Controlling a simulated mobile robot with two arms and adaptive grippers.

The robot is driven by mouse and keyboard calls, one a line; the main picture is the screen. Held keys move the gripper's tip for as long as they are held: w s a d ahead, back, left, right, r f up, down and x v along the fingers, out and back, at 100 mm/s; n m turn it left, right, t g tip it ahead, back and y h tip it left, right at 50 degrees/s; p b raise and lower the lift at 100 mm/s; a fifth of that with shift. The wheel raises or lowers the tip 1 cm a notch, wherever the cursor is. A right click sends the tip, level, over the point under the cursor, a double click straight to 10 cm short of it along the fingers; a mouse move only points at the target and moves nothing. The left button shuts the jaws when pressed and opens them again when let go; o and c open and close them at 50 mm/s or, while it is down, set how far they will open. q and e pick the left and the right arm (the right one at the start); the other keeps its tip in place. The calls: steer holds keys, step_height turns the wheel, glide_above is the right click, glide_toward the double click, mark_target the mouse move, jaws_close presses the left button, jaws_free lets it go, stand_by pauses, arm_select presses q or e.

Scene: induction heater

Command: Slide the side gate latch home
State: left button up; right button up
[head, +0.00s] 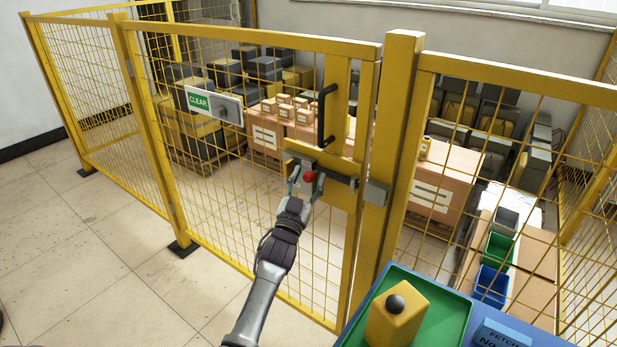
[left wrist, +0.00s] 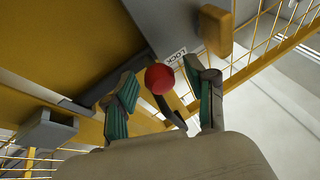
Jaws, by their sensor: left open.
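The side gate (head: 245,160) is a yellow mesh panel that stands upright beside a thick yellow post (head: 390,150). Its latch has a red knob (head: 308,176) and a dark bar (head: 337,177) pointing towards a grey keeper block (head: 376,193) on the post. I cannot tell whether the bar's end sits inside the keeper. My left gripper (head: 307,186) is open, with one finger on each side of the knob. In the left wrist view the red knob (left wrist: 160,79) lies between the green-padded fingers, near a "LOCK" label (left wrist: 177,55). My right gripper is out of view.
A black handle (head: 326,115) stands above the latch, and a green "CLEAR" sign (head: 198,101) hangs to its left. A green tray (head: 440,318) with a yellow block (head: 397,312) is at the lower right. Boxes stand behind the mesh. Floor at left is clear.

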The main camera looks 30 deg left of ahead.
arm_select(q)
steer(key=shift+w, duration=0.15)
steer(key=shift+c, duration=0.2)
jaws_close()
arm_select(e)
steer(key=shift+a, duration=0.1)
arm_select(q)
steer(key=d, duration=0.4)
steer(key=s+d, duration=0.1)
steer(key=d, duration=0.1)
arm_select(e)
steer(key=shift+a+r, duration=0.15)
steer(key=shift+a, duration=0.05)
arm_select(q)
steer(key=shift+d, duration=0.1)
